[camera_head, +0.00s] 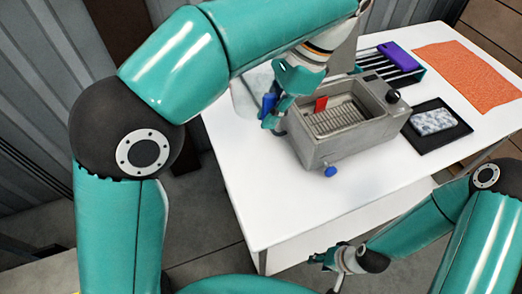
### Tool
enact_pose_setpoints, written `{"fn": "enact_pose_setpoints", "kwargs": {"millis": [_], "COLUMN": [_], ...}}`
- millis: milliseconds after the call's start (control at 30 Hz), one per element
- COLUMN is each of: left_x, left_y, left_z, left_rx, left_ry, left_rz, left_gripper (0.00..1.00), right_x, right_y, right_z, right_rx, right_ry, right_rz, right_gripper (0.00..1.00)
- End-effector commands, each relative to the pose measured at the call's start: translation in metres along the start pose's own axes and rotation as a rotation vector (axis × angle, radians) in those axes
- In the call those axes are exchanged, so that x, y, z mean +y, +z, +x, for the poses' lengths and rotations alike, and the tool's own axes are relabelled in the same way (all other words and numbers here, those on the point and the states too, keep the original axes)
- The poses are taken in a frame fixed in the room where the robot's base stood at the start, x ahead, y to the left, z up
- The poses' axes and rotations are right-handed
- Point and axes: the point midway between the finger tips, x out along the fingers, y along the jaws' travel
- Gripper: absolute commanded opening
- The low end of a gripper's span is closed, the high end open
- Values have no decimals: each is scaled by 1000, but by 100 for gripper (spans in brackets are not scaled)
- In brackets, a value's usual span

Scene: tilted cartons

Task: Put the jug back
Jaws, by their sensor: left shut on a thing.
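A pale, see-through jug (244,97) stands at the left back of the white table, partly hidden behind my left arm and gripper. A blue part (268,104), which looks like its handle, sits at the fingers of my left gripper (274,112). The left gripper is shut on it, just left of a grey machine. Whether the jug touches the table is hidden. My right gripper (328,260) is low in front of the table's front edge, far from the jug. Its fingers are too small to read.
The grey machine (345,145) has an open basin with a wire basket, a red piece (321,104), a black knob and a blue tap (330,171). A purple item (398,56) lies in a dark rack behind. A black tray (421,142) and orange cloth (468,75) lie right. The table's front left is clear.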

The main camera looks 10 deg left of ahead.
Motion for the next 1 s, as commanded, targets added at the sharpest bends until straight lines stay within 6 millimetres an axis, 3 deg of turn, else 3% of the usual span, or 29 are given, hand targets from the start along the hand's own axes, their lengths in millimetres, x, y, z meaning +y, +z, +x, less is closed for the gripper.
{"fn": "enact_pose_setpoints", "kwargs": {"millis": [500, 1000], "left_x": [7, 11], "left_y": [-44, -68], "left_z": [114, 166], "left_rx": [-6, -4], "left_ry": [4, 1], "left_rz": [-2, 3], "left_gripper": [0, 0], "right_x": [6, 6], "right_y": [0, 0], "right_z": [17, 18], "right_rx": [-1, 0], "right_ry": [0, 0], "right_rz": [0, 0], "right_gripper": [40, 40]}}
